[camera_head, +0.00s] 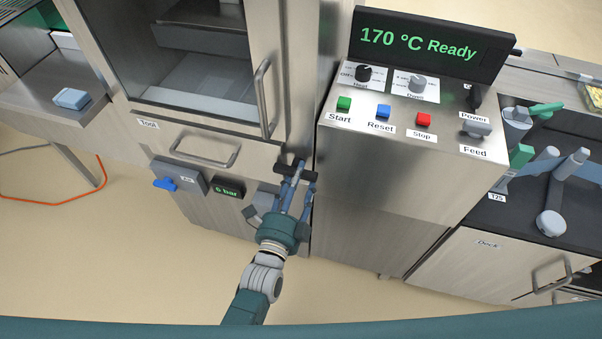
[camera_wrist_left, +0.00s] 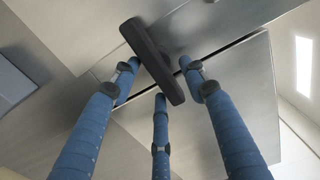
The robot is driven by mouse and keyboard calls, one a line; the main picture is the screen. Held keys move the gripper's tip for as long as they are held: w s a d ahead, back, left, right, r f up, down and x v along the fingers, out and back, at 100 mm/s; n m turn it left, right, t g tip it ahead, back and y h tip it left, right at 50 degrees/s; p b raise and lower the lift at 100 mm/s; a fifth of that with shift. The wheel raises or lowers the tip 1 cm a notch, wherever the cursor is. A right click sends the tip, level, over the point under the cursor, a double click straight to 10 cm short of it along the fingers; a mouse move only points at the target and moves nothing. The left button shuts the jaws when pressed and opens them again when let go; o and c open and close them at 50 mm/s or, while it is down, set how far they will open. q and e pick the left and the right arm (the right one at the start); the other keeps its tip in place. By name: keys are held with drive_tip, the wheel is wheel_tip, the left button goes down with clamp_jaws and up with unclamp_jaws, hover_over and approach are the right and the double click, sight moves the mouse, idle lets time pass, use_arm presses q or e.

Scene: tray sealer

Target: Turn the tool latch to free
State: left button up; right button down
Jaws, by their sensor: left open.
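The tool latch (camera_head: 284,168) is a short black bar on the steel front, to the right of the drawer labelled "Tool" (camera_head: 160,134). In the left wrist view the latch (camera_wrist_left: 150,58) lies slanted across the picture, from upper left to lower right. My left gripper (camera_head: 299,180) is at the latch from below, its blue fingers open. In the left wrist view its fingers (camera_wrist_left: 160,85) spread around the bar, with one fingertip near each side and a third below it. I cannot tell whether any finger touches the bar. My right gripper is not in view.
The drawer's bar handle (camera_head: 205,152) is left of the latch. Below are a blue air valve (camera_head: 165,184) and a "6 bar" display (camera_head: 229,187). A glazed door with a vertical handle (camera_head: 263,98) is above. The control console (camera_head: 400,160), reading "170 °C Ready", stands close on the right.

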use_arm(q)
drive_tip(key=shift+x, duration=0.8)
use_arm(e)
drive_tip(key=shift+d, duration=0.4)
use_arm(q)
drive_tip(key=c, duration=1)
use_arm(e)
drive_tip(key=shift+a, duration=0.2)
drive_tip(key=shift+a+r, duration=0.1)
